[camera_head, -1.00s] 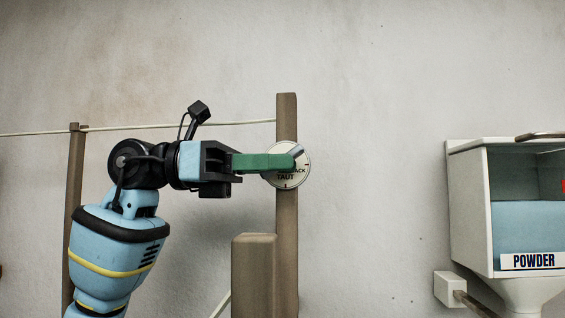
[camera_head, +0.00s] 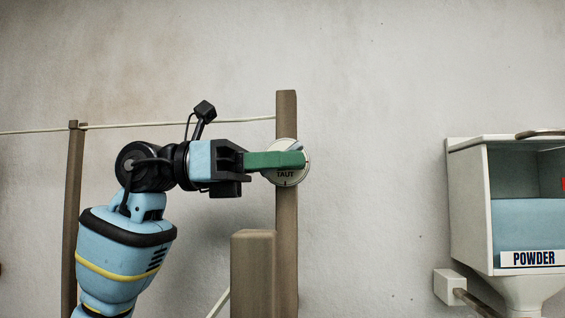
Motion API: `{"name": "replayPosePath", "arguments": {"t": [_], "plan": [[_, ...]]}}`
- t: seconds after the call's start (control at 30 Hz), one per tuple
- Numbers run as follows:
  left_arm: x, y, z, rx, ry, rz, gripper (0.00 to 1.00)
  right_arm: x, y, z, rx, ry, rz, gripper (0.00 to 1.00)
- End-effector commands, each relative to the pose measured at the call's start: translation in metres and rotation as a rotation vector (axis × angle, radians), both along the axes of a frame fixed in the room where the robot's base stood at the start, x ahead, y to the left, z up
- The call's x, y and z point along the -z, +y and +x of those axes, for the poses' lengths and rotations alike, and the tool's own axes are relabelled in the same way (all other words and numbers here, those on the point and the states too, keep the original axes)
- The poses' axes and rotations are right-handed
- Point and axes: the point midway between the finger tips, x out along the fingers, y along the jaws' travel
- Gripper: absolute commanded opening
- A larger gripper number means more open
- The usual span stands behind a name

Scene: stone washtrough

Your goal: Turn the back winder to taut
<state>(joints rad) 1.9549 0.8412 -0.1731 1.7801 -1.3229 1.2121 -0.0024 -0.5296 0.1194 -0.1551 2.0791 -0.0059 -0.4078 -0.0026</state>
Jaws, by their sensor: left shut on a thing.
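The dial's other wording is also covered. My right gripper is not in view.
A pale line (camera_head: 180,122) runs from the left post (camera_head: 75,200) to the winder's post (camera_head: 287,230). A shorter, thicker post (camera_head: 253,270) stands in front, below my gripper. A white POWDER box (camera_head: 468,200) hangs at the right. Bare wall lies between.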

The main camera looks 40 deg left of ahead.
Motion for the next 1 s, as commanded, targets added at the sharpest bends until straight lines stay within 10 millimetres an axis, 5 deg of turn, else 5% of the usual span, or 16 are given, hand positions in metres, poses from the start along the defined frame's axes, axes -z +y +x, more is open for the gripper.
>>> {"name": "replayPosePath", "arguments": {"t": [1.0], "plan": [[0.001,-0.002,0.001,0.001,-0.295,-0.483,0.00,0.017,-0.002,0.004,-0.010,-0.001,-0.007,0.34]]}}
